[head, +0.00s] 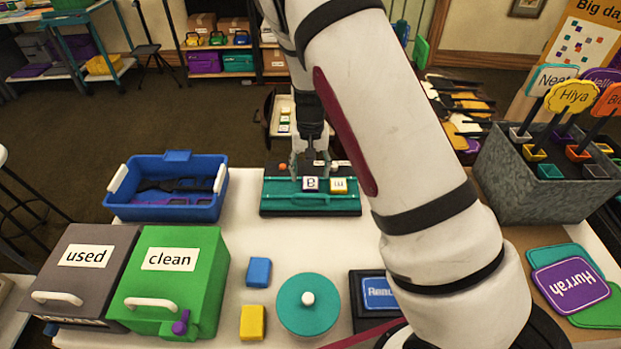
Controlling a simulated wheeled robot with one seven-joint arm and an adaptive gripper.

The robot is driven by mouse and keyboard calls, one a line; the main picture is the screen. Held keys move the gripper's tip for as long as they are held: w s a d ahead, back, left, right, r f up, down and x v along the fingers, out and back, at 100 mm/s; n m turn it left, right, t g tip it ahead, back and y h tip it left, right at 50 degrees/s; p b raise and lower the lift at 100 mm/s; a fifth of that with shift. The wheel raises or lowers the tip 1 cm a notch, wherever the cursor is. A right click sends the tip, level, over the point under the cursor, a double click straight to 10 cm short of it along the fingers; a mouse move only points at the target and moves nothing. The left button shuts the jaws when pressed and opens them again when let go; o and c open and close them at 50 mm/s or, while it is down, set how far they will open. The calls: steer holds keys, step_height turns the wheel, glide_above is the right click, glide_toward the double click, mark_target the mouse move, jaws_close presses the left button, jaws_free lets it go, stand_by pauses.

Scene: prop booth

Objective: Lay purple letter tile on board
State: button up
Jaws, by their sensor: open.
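The teal board (285,204) lies at the far middle of the white table, in a dark frame. A white-faced letter tile with purple edges (310,184) is at the board's middle and appears to rest on it. A yellow-edged letter tile (339,186) sits just to its right. My gripper (310,174) points down over the board, its fingers open on either side of the purple tile's upper edge. Whether the fingers touch the tile cannot be told. My arm hides the area right of the board.
A blue bin (150,212) stands left of the board. Used (85,262) and clean (172,276) boxes are front left. A teal round lid (309,318), blue block (259,272) and yellow block (252,322) lie nearer. A grey sign holder (520,185) stands right. Table between bin and board is clear.

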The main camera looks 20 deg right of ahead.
mark_target(311, 184)
steer(key=s+r+t+y, duration=0.1)
steer(key=s+r, duration=0.4)
steer(key=r, duration=0.3)
steer(key=s+a+r+n, duration=0.1)
steer(key=s+r, duration=0.3)
steer(key=r, duration=0.4)
steer(key=s+r+t+y, duration=0.1)
steer(key=s+r, duration=0.4)
steer(key=r, duration=0.4)
steer(key=s+d+r+n+t+h, duration=0.1)
steer(key=s+r, duration=0.3)
steer(key=s, duration=1.4)
steer(key=shift+d+n+t+h, duration=0.2)
steer(key=shift+n+t+h, duration=0.35)
steer(key=shift+n, duration=0.25)
steer(key=shift+o, duration=0.5)
